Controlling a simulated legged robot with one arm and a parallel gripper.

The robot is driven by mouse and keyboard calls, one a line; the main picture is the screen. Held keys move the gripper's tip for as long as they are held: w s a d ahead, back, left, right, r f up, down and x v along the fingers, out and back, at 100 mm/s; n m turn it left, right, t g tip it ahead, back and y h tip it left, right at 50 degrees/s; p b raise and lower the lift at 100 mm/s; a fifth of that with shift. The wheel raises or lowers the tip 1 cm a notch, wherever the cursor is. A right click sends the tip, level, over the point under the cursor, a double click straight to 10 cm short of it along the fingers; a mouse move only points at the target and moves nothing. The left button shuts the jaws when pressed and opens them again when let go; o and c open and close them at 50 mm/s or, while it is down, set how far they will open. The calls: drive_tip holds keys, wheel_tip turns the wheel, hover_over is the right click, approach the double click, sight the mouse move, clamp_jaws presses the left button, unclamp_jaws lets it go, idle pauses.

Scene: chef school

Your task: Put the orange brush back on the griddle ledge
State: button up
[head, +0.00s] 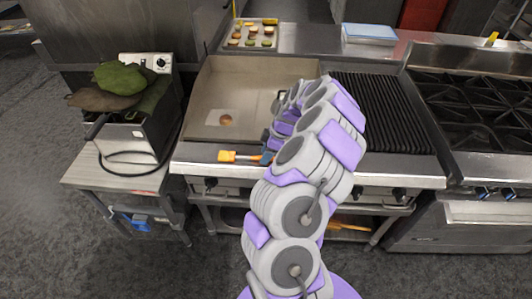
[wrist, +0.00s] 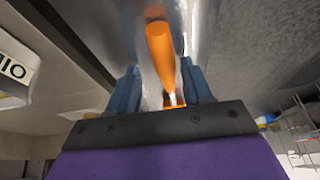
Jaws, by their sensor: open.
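The orange brush (head: 228,156) is at the front ledge (head: 200,157) of the griddle in the head view. Its orange end points left, and its right part is hidden by my gripper (head: 267,155). In the wrist view the brush's orange part (wrist: 160,50) shows between the two blue fingers of my gripper (wrist: 160,88). The gripper is open around it, with the fingers on either side. I cannot tell whether the brush rests fully on the ledge.
The flat griddle plate (head: 245,85) has one small round item (head: 226,120) on it. A ribbed grill (head: 385,110) is to the right, then a burner stove (head: 480,110). A fryer (head: 135,130) with green cloths stands left. A blue-topped box (head: 369,34) sits behind.

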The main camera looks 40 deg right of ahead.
drive_tip(key=shift+s+r, duration=0.15)
drive_tip(key=shift+r, duration=0.4)
drive_tip(key=p+v, duration=0.3)
drive_tip(key=v, duration=0.8)
drive_tip(key=w+a+r, duration=0.2)
drive_tip(key=a+r, duration=0.2)
drive_tip(key=a, duration=0.3)
drive_tip(key=w+a+r, duration=0.2)
drive_tip(key=a+r, duration=0.1)
drive_tip(key=a, duration=0.4)
drive_tip(key=s+a+r+g, duration=0.1)
drive_tip(key=s+a+r, duration=0.15)
drive_tip(key=a, duration=0.45)
drive_tip(key=s+a+r+g, duration=0.1)
drive_tip(key=s+a+r, duration=0.15)
drive_tip(key=a, duration=0.45)
drive_tip(key=s+a+r+m+g, duration=0.1)
drive_tip(key=s+a+r+m, duration=0.1)
drive_tip(key=s+a, duration=0.7)
drive_tip(key=s+f+m+g+h, duration=0.1)
drive_tip(key=s+m, duration=0.2)
drive_tip(key=s, duration=0.4)
drive_tip(key=s+a+f+m+g+h, duration=0.1)
drive_tip(key=s+f+m+h, duration=0.1)
drive_tip(key=s, duration=0.6)
drive_tip(key=shift+s+a+f+m, duration=0.15)
drive_tip(key=shift+s+m, duration=0.15)
drive_tip(key=shift+m, duration=0.2)
